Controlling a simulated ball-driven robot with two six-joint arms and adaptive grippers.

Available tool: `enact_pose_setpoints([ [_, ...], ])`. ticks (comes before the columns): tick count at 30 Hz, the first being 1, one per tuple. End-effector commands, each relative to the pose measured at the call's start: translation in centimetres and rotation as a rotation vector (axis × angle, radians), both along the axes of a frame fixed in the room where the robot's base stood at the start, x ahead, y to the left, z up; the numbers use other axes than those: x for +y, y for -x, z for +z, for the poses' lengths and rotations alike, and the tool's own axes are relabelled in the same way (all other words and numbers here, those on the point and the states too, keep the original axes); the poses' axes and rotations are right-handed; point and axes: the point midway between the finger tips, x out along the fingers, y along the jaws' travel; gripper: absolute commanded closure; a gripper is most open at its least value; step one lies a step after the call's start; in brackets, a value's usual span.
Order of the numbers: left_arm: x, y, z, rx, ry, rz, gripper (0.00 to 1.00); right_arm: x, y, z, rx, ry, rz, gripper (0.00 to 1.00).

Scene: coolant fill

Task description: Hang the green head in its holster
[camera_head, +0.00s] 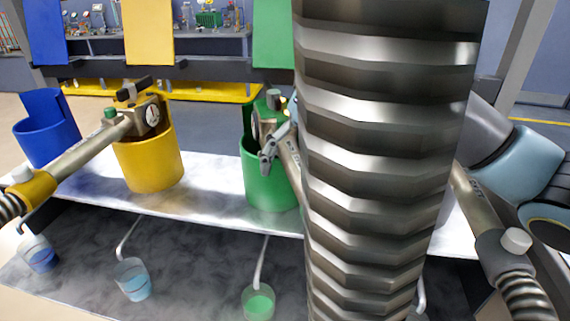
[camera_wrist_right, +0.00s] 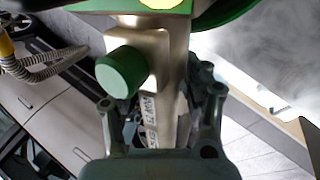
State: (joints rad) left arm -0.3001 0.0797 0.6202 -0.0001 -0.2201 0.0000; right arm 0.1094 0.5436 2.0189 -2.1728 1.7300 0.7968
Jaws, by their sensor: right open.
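The green head (camera_head: 262,120), a metal body with a round gauge and a green knob, sits at the mouth of the green holster (camera_head: 268,187). Its lower end is hidden, so I cannot tell how deep it sits. Its neck runs right, behind a large ribbed tube. My right gripper (camera_head: 275,148) is beside the neck. In the right wrist view, my open right gripper (camera_wrist_right: 160,105) has a finger on each side of the metal neck (camera_wrist_right: 172,75), with the green knob (camera_wrist_right: 122,72) at left. My left gripper is not in view.
A ribbed metal tube (camera_head: 385,150) blocks much of the head view. A yellow head (camera_head: 140,115) hangs in the yellow holster (camera_head: 150,165); a blue holster (camera_head: 47,135) stands empty-looking at left. Several cups line the lower shelf, including a green-filled one (camera_head: 258,302).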

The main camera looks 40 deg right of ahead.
Motion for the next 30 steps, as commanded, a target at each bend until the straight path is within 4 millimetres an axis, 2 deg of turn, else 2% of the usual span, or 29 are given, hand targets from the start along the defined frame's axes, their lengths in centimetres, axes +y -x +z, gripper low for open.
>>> enact_pose_setpoints([
  [4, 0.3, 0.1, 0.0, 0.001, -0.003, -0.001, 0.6, -0.1, 0.1, -0.1, 0.005, 0.001, -0.001, 0.54],
  [8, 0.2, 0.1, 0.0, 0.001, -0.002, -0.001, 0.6, -0.5, 0.2, 0.8, 0.001, 0.004, 0.0, 0.54],
  [21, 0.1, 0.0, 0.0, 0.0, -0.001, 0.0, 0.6, -4.0, 1.9, 8.5, 0.0, 0.007, 0.0, 0.54],
  [30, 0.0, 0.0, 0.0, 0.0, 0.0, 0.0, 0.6, -4.8, 2.3, 10.6, 0.0, 0.001, -0.001, 0.54],
])
